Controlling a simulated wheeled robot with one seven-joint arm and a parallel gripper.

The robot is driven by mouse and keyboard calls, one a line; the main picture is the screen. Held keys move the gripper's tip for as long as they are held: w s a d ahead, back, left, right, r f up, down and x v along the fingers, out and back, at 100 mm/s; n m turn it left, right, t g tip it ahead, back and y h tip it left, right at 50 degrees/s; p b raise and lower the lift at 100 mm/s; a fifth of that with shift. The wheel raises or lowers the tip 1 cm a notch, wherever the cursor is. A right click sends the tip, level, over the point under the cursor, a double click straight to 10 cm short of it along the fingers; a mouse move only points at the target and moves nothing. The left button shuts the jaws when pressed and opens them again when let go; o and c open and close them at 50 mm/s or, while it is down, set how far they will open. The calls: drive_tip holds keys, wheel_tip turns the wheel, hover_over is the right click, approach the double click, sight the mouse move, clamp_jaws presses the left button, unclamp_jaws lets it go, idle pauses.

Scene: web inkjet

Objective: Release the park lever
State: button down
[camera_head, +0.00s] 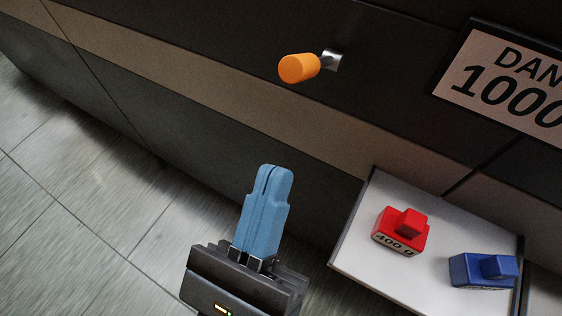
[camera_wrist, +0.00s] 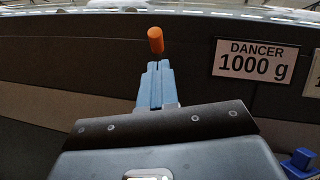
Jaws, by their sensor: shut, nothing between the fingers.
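The park lever shows as an orange cylindrical knob (camera_head: 299,68) on a short metal stem (camera_head: 332,61) that comes out of the dark machine panel, in the upper middle of the head view. The knob also shows in the wrist view (camera_wrist: 155,40), just beyond my fingertips. My gripper (camera_head: 274,170) has blue fingers that are shut together with nothing between them. In the head view it is below the knob and apart from it. No contact with the lever shows.
A white shelf (camera_head: 350,252) at the lower right holds a red 400 g weight (camera_head: 401,232) and a blue weight (camera_head: 484,270). A sign (camera_head: 510,82) reading "DANCER 1000 g" is on the panel right of the lever. Tiled floor (camera_head: 60,240) is clear at left.

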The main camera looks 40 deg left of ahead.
drive_tip(key=r+b+v, duration=0.1)
drive_tip(key=b+v, duration=0.1)
drive_tip(key=v, duration=0.4)
drive_tip(key=shift+s+d, duration=0.2)
drive_tip(key=shift+s, duration=0.2)
drive_tip(key=shift+r, duration=0.1)
drive_tip(key=w+d+f+n+g+h, duration=0.1)
drive_tip(key=w+d+f+n+h, duration=0.15)
drive_tip(key=d+n, duration=0.45)
drive_tip(key=w+d+f+n+h, duration=0.1)
drive_tip(key=d+f+n+h, duration=0.1)
drive_tip(key=d+f+n, duration=0.35)
drive_tip(key=s+d+f+n+g+h, duration=0.2)
drive_tip(key=s+d+n, duration=0.2)
drive_tip(key=d+n, duration=0.3)
drive_tip(key=s+d+f+n+g+h, duration=0.3)
drive_tip(key=s+d+n, duration=0.1)
drive_tip(key=d+n, duration=0.4)
drive_tip(key=d, duration=0.2)
drive_tip(key=shift+d, duration=0.25)
drive_tip(key=shift+f, duration=0.15)
